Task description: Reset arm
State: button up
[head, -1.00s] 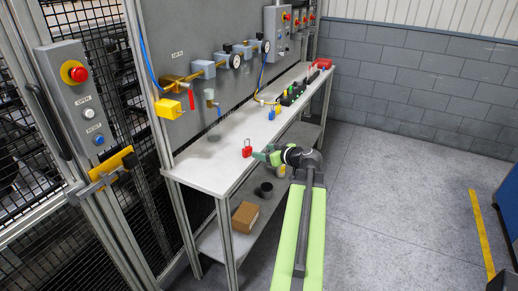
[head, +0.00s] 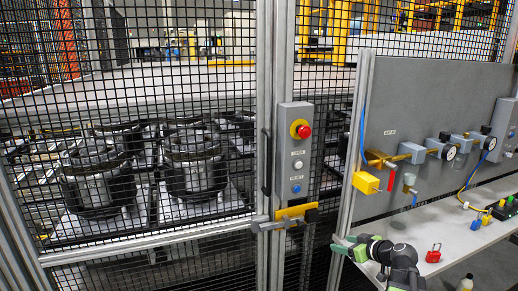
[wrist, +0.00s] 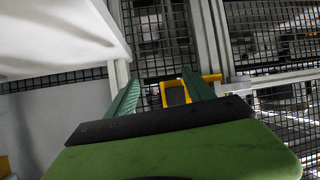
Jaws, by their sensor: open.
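My gripper (head: 346,247) is at the lower right of the head view, beside the near left end of the white workbench (head: 432,252). Its green fingers point left, toward the mesh fence. In the wrist view my gripper (wrist: 160,84) has its two green fingers spread apart, with nothing held between them. The yellow door latch (wrist: 175,96) shows behind the gap between the fingers, apart from them. The dark and green body of my gripper fills the bottom of that view.
A control box (head: 296,155) with a red button stands on the fence post above the yellow latch (head: 290,216). A red padlock (head: 433,253) stands on the bench. A yellow valve block (head: 366,183) is on the grey panel. Machine parts (head: 95,180) sit behind the mesh.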

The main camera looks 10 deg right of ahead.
jog(key=s+a+f+n+g+p, duration=0.1)
jog(key=s+a+f+g, duration=0.25)
jog(key=a, duration=1.05)
jog(key=s+a+f+n+g, duration=0.2)
jog(key=a+f+g, duration=0.2)
jog(key=a, duration=0.9)
jog(key=s+d+f+m+g+h, duration=0.3)
jog(key=s+d+m+g+h, duration=0.1)
jog(key=s+m, duration=0.4)
jog(key=shift+s+d+f, duration=0.25)
jog(key=shift+d+f, duration=0.05)
jog(key=shift+d, duration=0.3)
